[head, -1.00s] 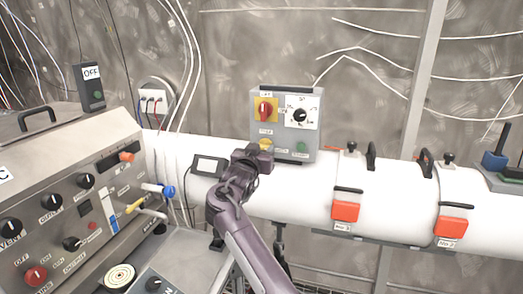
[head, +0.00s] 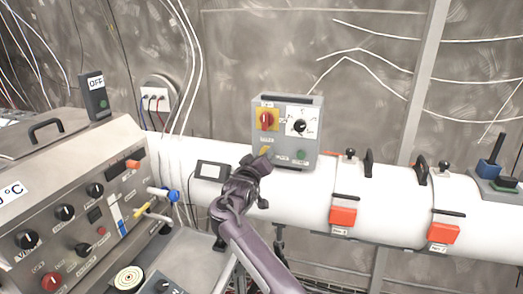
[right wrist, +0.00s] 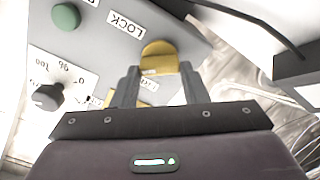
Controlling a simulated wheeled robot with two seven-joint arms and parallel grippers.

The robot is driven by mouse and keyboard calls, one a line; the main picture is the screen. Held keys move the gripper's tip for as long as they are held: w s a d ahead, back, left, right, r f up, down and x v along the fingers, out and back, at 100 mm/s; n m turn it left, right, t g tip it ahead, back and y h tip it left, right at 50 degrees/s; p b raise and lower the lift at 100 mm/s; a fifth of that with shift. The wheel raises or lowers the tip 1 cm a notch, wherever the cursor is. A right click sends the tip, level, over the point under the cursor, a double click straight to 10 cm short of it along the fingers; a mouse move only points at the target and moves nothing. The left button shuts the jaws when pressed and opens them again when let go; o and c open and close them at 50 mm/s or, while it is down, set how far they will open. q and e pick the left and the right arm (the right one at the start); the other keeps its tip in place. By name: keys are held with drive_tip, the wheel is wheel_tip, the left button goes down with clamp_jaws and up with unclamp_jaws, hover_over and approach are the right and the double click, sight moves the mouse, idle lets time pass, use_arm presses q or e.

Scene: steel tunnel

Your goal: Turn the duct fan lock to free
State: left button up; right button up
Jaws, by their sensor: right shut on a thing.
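The grey fan control box (head: 308,150) stands on the white duct. Its yellow lock knob (head: 264,151) is at the lower left of the panel, partly hidden by my right gripper (head: 262,160). In the right wrist view, the yellow knob (right wrist: 160,58) sits at the tips of my right gripper (right wrist: 158,76), whose two fingers are shut on it. A LOCK label (right wrist: 127,23) shows beside the knob. The knob's exact setting cannot be read. My left gripper is not in view.
The same panel has a red switch on a yellow plate (head: 266,119), a black dial (head: 299,126) and a green button (head: 301,155). A small display box (head: 212,171) sits on the duct to the left. A steel console (head: 75,215) fills the left side.

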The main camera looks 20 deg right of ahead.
drive_tip(key=n+p, duration=0.5)
drive_tip(key=n, duration=0.5)
drive_tip(key=shift+d+p, duration=0.1)
drive_tip(key=shift+p, duration=0.25)
drive_tip(key=shift+w+n, duration=0.1)
drive_tip(key=shift+n, duration=0.4)
drive_tip(key=o, duration=1)
drive_tip(key=shift+d+f, duration=0.15)
drive_tip(key=shift+f, duration=0.05)
drive_tip(key=shift+b+v, duration=0.3)
drive_tip(key=shift+v, duration=3.6)
